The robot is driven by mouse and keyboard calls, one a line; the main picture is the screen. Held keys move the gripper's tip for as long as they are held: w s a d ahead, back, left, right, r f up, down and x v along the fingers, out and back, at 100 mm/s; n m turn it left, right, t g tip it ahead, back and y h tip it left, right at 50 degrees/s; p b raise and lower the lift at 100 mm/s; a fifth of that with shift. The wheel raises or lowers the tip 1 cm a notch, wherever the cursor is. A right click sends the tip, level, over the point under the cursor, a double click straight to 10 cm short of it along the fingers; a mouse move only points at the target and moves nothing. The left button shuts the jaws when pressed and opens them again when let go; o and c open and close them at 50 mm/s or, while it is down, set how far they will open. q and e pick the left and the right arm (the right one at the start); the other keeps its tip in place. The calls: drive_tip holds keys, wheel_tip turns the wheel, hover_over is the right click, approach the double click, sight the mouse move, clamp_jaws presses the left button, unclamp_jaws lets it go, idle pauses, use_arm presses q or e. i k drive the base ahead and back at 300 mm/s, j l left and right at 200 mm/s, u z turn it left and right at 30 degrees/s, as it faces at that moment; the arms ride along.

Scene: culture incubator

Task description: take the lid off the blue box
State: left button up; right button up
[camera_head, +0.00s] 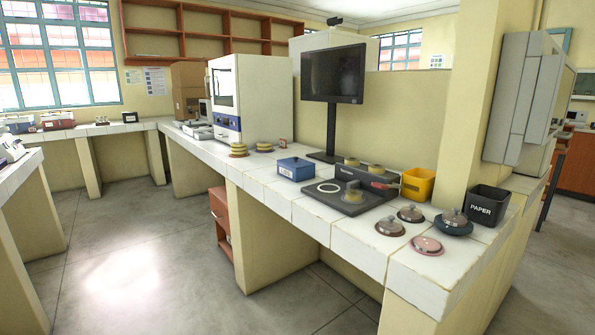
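The blue box (296,172) sits on the white tiled bench, left of a dark flat device. A lid with a small pale mark or knob on top (295,161) covers it and looks closed. Neither of my grippers shows in the head view, so their state and position cannot be seen.
The dark device (348,195) with a pale ring stands right of the box, and a monitor (333,75) rises behind. Yellow-and-dark stacked dishes (238,150) are to the left. A yellow bin (418,184), a black paper bin (487,205) and several round lidded items (411,214) are at right.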

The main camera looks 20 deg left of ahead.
sight(295, 162)
drive_tip(key=i+j+z, duration=0.1)
drive_tip(key=i+j, duration=0.15)
drive_tip(key=j, duration=0.15)
drive_tip(key=i+j+z, duration=0.15)
drive_tip(key=j, duration=0.3)
drive_tip(key=i+j+z, duration=0.1)
drive_tip(key=i+j, duration=0.15)
drive_tip(key=j, duration=0.15)
drive_tip(key=i+j+z, duration=0.1)
drive_tip(key=j, duration=0.4)
drive_tip(key=i+j+z, duration=0.15)
drive_tip(key=j, duration=0.3)
drive_tip(key=i+j+z, duration=0.1)
drive_tip(key=i+j, duration=0.15)
drive_tip(key=j, duration=0.3)
drive_tip(key=i+j+z, duration=0.1)
drive_tip(key=j, duration=0.4)
drive_tip(key=i+j+z, duration=0.15)
drive_tip(key=j, duration=0.35)
